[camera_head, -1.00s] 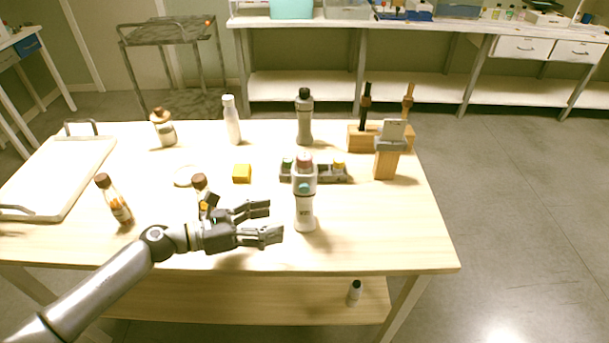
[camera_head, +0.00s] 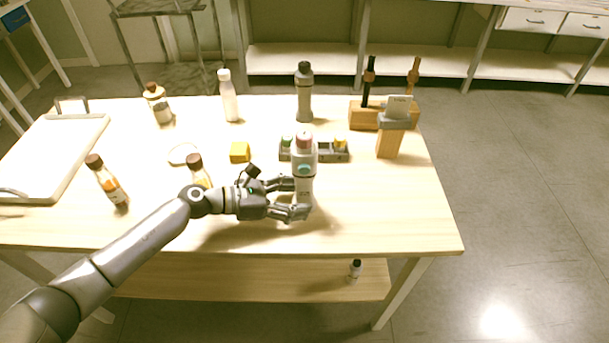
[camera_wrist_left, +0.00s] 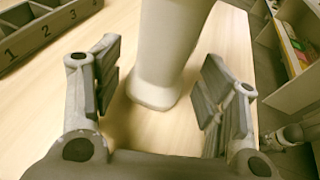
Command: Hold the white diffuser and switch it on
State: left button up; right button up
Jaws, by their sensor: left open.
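The white diffuser (camera_head: 304,172) stands upright near the front middle of the table. It has a grey upper part with a teal button and a reddish cap. My left gripper (camera_head: 297,198) is at its lower body, with the fingers reaching it from the left. In the left wrist view the diffuser's white lower body (camera_wrist_left: 168,50) stands between the open fingers of the gripper (camera_wrist_left: 158,95), with gaps on both sides. Its top is outside that view.
A numbered grey rack (camera_head: 325,156) with coloured-cap bottles sits just behind the diffuser. A wooden block with a grey top (camera_head: 391,140) stands to the right. Two brown-capped bottles (camera_head: 110,184) (camera_head: 199,174) stand left, near my arm. The front right of the table is clear.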

pick_arm(q)
jog(key=shift+w+d+f, duration=0.1)
jog(key=shift+w+d, duration=0.05)
jog(key=shift+d, duration=0.4)
jog(key=c, duration=0.6)
pick_arm(e)
jog(key=shift+s+f, duration=0.2)
jog(key=shift+f, duration=0.05)
pick_arm(q)
jog(key=shift+o, duration=0.2)
pick_arm(e)
grip_shut()
jog(key=shift+w, duration=0.2)
